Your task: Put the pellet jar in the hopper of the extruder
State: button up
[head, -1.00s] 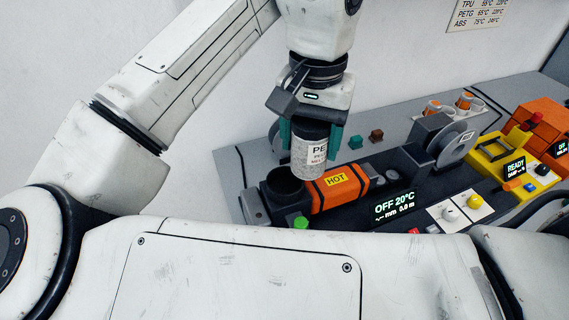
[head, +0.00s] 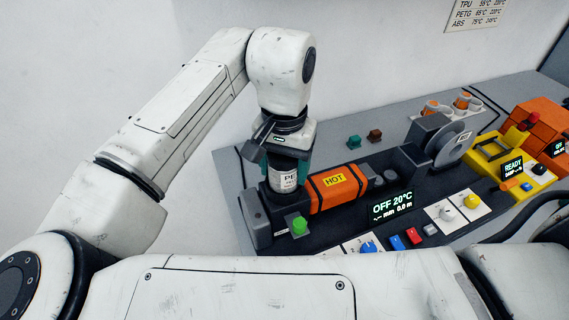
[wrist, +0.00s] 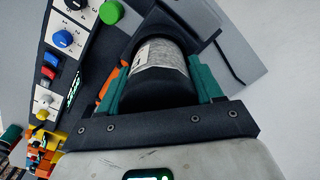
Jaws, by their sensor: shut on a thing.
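The pellet jar (head: 284,179) is a grey-white jar with a dark lid and a printed label. My gripper (head: 285,165) is shut on it from above, and the teal fingers lie on both sides of it in the wrist view (wrist: 160,85). The jar's lower end is inside the round hopper (head: 268,208) at the left end of the extruder (head: 337,188), which has an orange barrel marked HOT. The jar looks upright. The arm and jar cover most of the hopper's mouth, and I cannot see whether the jar touches its bottom.
The extruder display (head: 393,203) reads OFF 20°C. A green button (head: 299,225) stands close to the hopper's front right. Knobs and blue and red buttons line the front. A spool (head: 452,142) and a yellow machine (head: 500,158) stand to the right.

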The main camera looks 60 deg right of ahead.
jog(key=o, duration=1.2)
jog(key=shift+f, duration=0.1)
notch_tip(320, 180, up, 12)
jog(key=shift+r, duration=0.15)
